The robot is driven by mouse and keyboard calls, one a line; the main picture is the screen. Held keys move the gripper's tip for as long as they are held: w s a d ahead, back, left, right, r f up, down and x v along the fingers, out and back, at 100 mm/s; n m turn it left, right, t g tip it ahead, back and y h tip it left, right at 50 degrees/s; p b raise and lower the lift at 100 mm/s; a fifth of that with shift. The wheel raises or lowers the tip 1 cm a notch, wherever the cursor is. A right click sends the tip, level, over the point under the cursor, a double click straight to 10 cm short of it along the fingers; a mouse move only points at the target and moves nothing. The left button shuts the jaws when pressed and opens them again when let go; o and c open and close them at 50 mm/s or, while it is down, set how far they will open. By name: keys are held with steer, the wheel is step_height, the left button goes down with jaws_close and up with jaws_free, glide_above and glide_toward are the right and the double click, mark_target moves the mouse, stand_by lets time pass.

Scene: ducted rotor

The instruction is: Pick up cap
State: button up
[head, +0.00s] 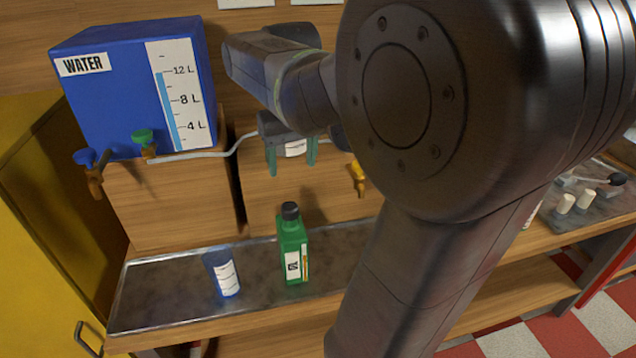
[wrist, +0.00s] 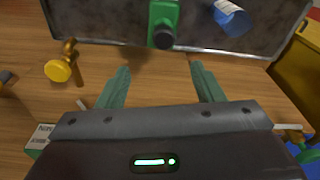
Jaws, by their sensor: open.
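The black cap (head: 290,210) sits on top of the green bottle (head: 293,250), which stands upright on the metal tray (head: 160,295). The cap also shows in the wrist view (wrist: 162,37), with part of the bottle (wrist: 164,14) above it. My gripper (head: 291,166) is open and empty, its two green fingers apart and pointing down above the bottle in the head view. In the wrist view, the cap lies beyond the fingertips (wrist: 160,67), roughly centred between them and not touching either. Nothing hides the cap.
A blue cup (head: 222,273) with a white label stands left of the bottle on the tray. A blue water tank (head: 115,95) with taps is at the upper left, with a grey hose running from it. A yellow tap (head: 358,177) sticks out behind the bottle.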

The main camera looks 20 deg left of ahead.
glide_above(289, 206)
steer(key=d, duration=0.1)
step_height(289, 206, down, 7)
steer(key=shift+s+r, duration=0.1)
steer(key=shift+s, duration=0.05)
steer(key=shift+a+f, duration=0.25)
steer(key=shift+f, duration=1.1)
steer(key=shift+a+f, duration=0.2)
steer(key=shift+f, duration=1.15)
steer(key=shift+c, duration=0.4)
steer(key=c, duration=1)
